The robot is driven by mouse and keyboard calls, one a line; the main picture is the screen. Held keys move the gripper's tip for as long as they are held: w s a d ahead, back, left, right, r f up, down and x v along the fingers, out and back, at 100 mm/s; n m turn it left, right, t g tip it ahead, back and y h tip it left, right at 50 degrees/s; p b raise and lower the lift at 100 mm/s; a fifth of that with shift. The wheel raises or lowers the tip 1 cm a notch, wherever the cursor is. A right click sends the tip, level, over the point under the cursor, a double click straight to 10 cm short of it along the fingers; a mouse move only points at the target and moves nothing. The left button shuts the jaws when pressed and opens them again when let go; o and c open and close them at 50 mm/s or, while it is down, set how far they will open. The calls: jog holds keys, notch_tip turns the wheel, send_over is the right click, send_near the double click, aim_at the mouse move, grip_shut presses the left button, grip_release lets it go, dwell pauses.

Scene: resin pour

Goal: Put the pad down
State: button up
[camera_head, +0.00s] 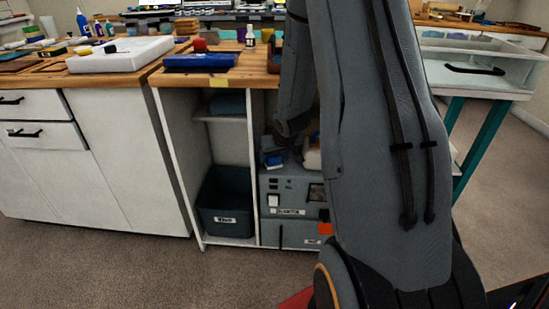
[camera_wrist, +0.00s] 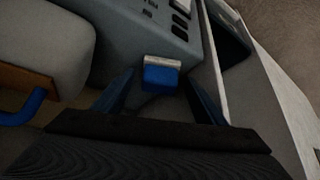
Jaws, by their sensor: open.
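A small blue pad (camera_wrist: 161,78) with a pale grey edge lies on top of the grey machine (camera_wrist: 135,22) in the wrist view. My gripper (camera_wrist: 160,90) is open, with one dark blue finger on each side of the pad. A gap shows between the pad and each finger. In the head view a small blue and white block (camera_head: 272,159), which looks like the same pad, lies on the grey machine in the open bay under the workbench. My arm hides much of that bay, and my fingers are not clear there.
A dark bin (camera_head: 228,205) stands left of the machine. A shelf (camera_head: 225,117) and the wooden bench top (camera_head: 235,78) are above. In the wrist view a pale rounded object (camera_wrist: 45,48) and a blue-handled wooden tool (camera_wrist: 25,105) lie close on the left; a pale panel (camera_wrist: 262,105) is on the right.

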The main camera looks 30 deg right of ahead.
jog(key=p+v, duration=0.4)
jog(key=v, duration=0.7)
jog(key=s+a+r+n+g, duration=0.1)
jog(key=s+a+r, duration=0.3)
jog(key=a, duration=0.3)
jog(key=s+a+r+n+g, duration=0.1)
jog(key=s+a+r, duration=0.3)
jog(key=a, duration=0.3)
jog(key=s+a+r+n+g+y, duration=0.1)
jog(key=s+a+r+g, duration=0.1)
jog(key=s+a, duration=0.5)
jog(key=s+a+r+n+g, duration=0.1)
jog(key=s+a+r+g, duration=0.1)
jog(key=s+a+r, duration=0.2)
jog(key=s+a, duration=0.3)
jog(key=s, duration=0.4)
jog(key=shift+s+r+n+y, duration=0.15)
jog(key=shift+s+n+y, duration=0.15)
jog(key=shift+s+y, duration=0.1)
jog(key=shift+w+d, duration=0.1)
jog(key=d+r+m+p, duration=0.2)
jog(key=d+r+p, duration=0.7)
jog(key=p, duration=0.8)
jog(key=shift+m+h, duration=0.3)
jog(key=shift+m, duration=0.1)
